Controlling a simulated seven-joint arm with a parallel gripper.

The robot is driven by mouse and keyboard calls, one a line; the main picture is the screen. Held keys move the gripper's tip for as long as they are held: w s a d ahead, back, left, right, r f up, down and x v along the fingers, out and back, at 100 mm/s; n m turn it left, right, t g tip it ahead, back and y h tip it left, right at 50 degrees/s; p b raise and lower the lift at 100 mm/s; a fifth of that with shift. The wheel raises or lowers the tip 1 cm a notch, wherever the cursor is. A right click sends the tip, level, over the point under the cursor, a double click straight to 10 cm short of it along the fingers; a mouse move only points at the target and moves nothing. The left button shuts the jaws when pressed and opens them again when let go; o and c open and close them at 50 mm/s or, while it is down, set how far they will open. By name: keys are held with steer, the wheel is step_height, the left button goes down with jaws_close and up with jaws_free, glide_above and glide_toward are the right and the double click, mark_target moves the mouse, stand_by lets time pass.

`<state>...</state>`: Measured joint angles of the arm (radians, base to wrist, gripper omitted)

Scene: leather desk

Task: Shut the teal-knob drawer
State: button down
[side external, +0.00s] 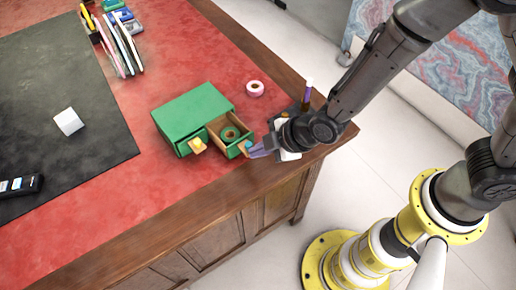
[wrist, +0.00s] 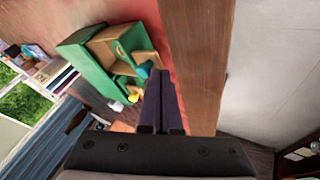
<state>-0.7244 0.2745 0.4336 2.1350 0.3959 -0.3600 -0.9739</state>
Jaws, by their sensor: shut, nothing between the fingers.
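A green two-drawer box (side external: 188,112) sits on the red desk top near its front edge; it also shows in the wrist view (wrist: 82,58). The teal knob (side external: 247,145) is on this drawer's front and shows in the wrist view (wrist: 144,69). The left drawer has a yellow knob (side external: 198,145) and looks shut or nearly so. My gripper (side external: 254,153) is shut and empty, its purple-grey fingertips (wrist: 161,72) right beside the teal knob. I cannot tell whether they touch it.
An upright purple item (side external: 307,92) stands beside my wrist at the desk's edge. A white block (side external: 68,121) lies on the black mat (side external: 60,85). Upright folders (side external: 120,45) stand far back. Red desk left of the box is clear.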

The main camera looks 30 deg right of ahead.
steer(key=w, duration=0.9)
steer(key=shift+w+a, duration=0.2)
steer(key=shift+a, duration=0.2)
steer(key=shift+s, duration=0.1)
